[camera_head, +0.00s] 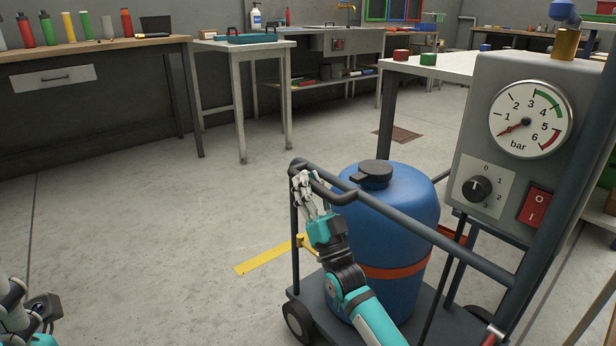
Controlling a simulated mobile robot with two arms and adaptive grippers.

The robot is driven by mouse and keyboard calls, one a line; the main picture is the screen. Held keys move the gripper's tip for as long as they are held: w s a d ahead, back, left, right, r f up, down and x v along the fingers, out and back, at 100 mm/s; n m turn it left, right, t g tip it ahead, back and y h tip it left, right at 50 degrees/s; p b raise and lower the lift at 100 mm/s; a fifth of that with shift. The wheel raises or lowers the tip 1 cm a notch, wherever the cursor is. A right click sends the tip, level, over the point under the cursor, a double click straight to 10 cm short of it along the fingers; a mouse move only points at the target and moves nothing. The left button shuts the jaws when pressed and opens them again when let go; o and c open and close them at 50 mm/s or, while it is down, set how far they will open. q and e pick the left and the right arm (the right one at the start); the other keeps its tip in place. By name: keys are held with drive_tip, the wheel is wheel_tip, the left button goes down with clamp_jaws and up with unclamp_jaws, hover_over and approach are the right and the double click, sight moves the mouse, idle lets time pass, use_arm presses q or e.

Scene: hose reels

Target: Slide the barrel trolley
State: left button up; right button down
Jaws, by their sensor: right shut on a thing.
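The barrel trolley (350,192) stands in front of me at the right, with a dark tubular frame, a low deck and small black wheels. A blue barrel (405,215) with a dark cap and a red band stands upright on its deck. My right gripper (303,184) is shut on the trolley's handle bar at its left corner, and the fingers partly hide the bar. My left arm shows only in part at the lower left edge; its gripper's fingers cannot be made out clearly.
A grey panel (478,150) with a pressure gauge, knob and red switch stands close at the right. A yellow floor strip (265,260) lies left of the trolley. The concrete floor (150,215) at left is clear up to the benches (80,50) behind.

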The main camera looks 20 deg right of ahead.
drive_tip(key=shift+s+d, duration=0.15)
drive_tip(key=shift+f, duration=0.15)
drive_tip(key=c, duration=1.5)
unclamp_jaws()
drive_tip(key=shift+s, duration=0.1)
drive_tip(key=shift+o, duration=0.4)
drive_tip(key=shift+s+d, duration=0.15)
drive_tip(key=v, duration=1.2)
